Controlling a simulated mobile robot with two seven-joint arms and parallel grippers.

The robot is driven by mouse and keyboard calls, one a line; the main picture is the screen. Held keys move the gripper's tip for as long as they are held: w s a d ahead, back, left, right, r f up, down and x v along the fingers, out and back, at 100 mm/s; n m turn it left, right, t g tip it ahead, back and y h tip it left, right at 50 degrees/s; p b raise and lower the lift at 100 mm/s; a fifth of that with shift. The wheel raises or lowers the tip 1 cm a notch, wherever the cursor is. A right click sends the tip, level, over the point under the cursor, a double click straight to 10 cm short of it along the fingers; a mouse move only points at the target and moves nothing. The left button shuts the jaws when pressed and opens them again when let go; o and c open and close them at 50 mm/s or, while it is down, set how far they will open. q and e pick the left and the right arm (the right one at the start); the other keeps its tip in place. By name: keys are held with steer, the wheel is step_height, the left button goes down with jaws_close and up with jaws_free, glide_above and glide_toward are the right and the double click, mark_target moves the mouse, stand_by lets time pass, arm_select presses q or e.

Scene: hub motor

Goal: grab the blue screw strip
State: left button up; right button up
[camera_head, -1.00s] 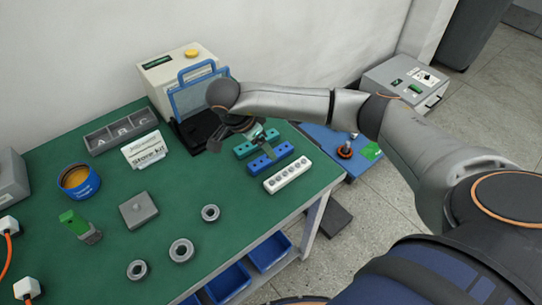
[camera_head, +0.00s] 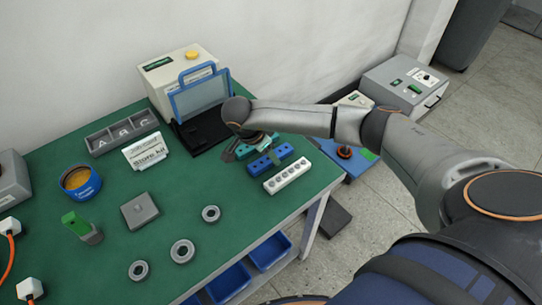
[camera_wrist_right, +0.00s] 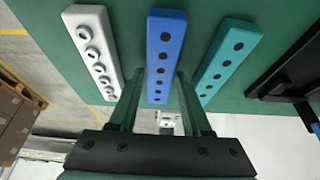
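The blue screw strip (camera_head: 262,165) lies on the green table between a teal strip (camera_head: 248,151) and a white strip (camera_head: 287,177). In the right wrist view, the blue strip (camera_wrist_right: 166,40) has a row of dark holes. My right gripper (camera_head: 268,155) is over the strips, partly hidden by its own wrist in the head view. In the wrist view its two fingers (camera_wrist_right: 160,78) are apart, one on each side of the blue strip's near part. I cannot tell whether they touch it. My left gripper is not in view.
A black stand with a blue-framed panel (camera_head: 202,97) is just left of my right wrist. The white strip (camera_wrist_right: 94,45) and teal strip (camera_wrist_right: 228,55) flank the fingers closely. Grey rings (camera_head: 182,251) and a grey block (camera_head: 139,211) lie on the table's front half.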

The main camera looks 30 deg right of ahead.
jaws_close()
stand_by(0.3)
